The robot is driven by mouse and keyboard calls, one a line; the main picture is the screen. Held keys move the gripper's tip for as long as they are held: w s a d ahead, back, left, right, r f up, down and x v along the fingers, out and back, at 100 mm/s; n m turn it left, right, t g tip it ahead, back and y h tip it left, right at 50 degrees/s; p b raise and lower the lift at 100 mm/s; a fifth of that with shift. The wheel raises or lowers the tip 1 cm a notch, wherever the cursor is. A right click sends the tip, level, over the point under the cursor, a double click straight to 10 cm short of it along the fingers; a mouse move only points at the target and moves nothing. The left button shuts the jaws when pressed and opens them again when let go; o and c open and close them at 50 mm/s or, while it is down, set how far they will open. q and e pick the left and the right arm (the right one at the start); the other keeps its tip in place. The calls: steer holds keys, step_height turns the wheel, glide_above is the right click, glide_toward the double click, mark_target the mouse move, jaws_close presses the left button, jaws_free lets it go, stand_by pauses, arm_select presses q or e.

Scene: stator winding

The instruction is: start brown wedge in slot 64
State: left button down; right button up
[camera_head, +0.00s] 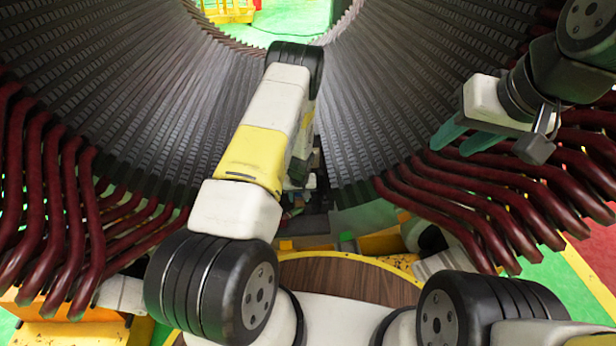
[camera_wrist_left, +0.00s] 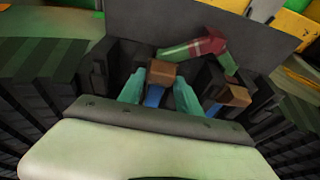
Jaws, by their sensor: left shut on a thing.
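In the left wrist view my left gripper (camera_wrist_left: 158,92) has its two teal fingers closed on a brown wedge (camera_wrist_left: 162,70) with a blue part below it. The held wedge is close to the dark stator teeth; I cannot tell whether its tip is inside a slot. A second brown-topped wedge (camera_wrist_left: 236,95) with a blue part sits among the teeth to the right. In the head view my left arm reaches up into the stator bore (camera_head: 130,85) and hides its gripper. My right gripper (camera_head: 467,137) is at the upper right, teal fingers apart and empty.
A red and green bar end (camera_wrist_left: 203,48) crosses the teeth just beyond the held wedge. Dark red coil ends (camera_head: 70,215) stick out at the left, and more (camera_head: 470,205) at the right, below my right gripper. A round wooden-topped platform (camera_head: 345,280) lies below.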

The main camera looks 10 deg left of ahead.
stand_by(0.5)
arm_select(q)
steer(key=c, duration=0.8)
jaws_free()
steer(key=shift+w, duration=0.1)
steer(key=shift+o, duration=0.3)
steer(key=shift+d, duration=0.2)
